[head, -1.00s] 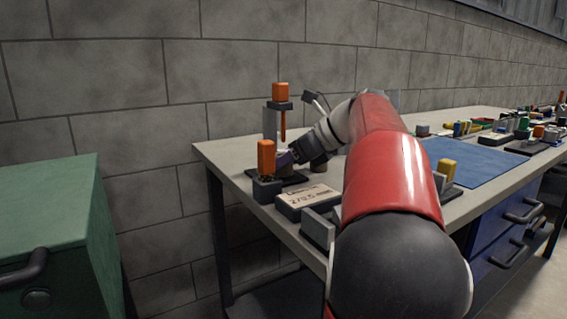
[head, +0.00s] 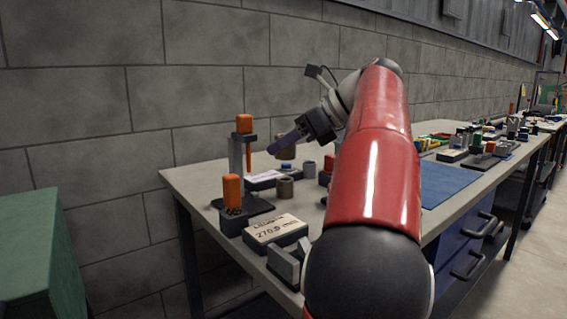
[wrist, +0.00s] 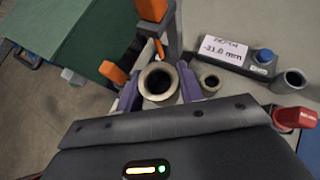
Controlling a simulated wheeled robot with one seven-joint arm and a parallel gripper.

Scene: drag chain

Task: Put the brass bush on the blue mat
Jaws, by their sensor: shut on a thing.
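My gripper (wrist: 160,88) is shut on a tan, hollow ring, which looks like the brass bush (wrist: 158,70); its open bore faces the wrist camera between the purple fingers. In the head view my gripper (head: 286,146) holds the brass bush (head: 287,154) in the air above the left end of the bench, partly hidden by a finger. The blue mat (head: 448,184) lies flat on the bench to the right, beyond my red arm, which hides its left part.
A darker bush (head: 285,187) and a grey bush (head: 309,169) stand on the bench below. An orange-handled tool on a stand (head: 244,125), another orange handle (head: 232,190) and a labelled block (head: 274,231) are nearby. The visible part of the mat is clear.

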